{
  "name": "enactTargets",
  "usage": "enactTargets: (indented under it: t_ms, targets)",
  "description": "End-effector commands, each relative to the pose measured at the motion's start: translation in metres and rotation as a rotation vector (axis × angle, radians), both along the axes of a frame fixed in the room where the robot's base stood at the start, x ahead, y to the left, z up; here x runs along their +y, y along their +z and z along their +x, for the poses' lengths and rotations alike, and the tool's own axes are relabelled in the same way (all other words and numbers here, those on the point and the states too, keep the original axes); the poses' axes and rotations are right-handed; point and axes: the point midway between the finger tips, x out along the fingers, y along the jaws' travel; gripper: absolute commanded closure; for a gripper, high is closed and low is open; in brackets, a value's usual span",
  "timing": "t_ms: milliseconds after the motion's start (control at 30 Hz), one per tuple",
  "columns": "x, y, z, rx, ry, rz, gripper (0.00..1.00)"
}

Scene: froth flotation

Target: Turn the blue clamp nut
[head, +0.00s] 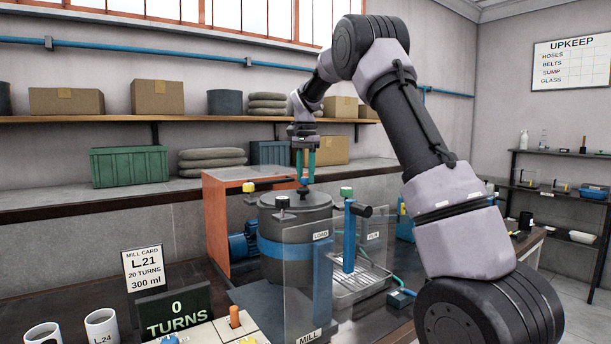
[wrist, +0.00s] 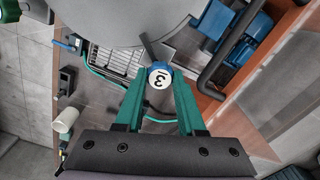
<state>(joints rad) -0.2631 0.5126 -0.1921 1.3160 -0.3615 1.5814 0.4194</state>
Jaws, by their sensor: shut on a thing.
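The blue clamp nut (head: 304,183) stands at the top of the grey mill drum (head: 296,212), toward its back edge. The lower side of the nut is hidden there.
A clear guard (head: 300,270) stands in front. An orange panel (head: 216,222) is left of the drum. The counter (head: 183,275) reads 0 TURNS.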

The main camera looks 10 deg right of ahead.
Motion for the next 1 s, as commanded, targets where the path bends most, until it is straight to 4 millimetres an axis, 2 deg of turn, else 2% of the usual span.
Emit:
enactTargets:
  t_ms: [533, 567, 600, 633, 1000]
  targets:
    - [-0.0001, 0.0007, 0.0004, -0.001, -0.024, 0.000, 1.00]
    - [-0.0002, 0.0007, 0.0003, -0.001, -0.024, 0.000, 0.54]
    - [-0.0002, 0.0006, 0.0003, -0.001, -0.024, 0.000, 0.39]
    - [-0.0002, 0.0006, 0.0003, -0.001, -0.024, 0.000, 0.31]
    - [-0.0002, 0.0039, 0.0004, -0.001, -0.023, 0.000, 0.31]
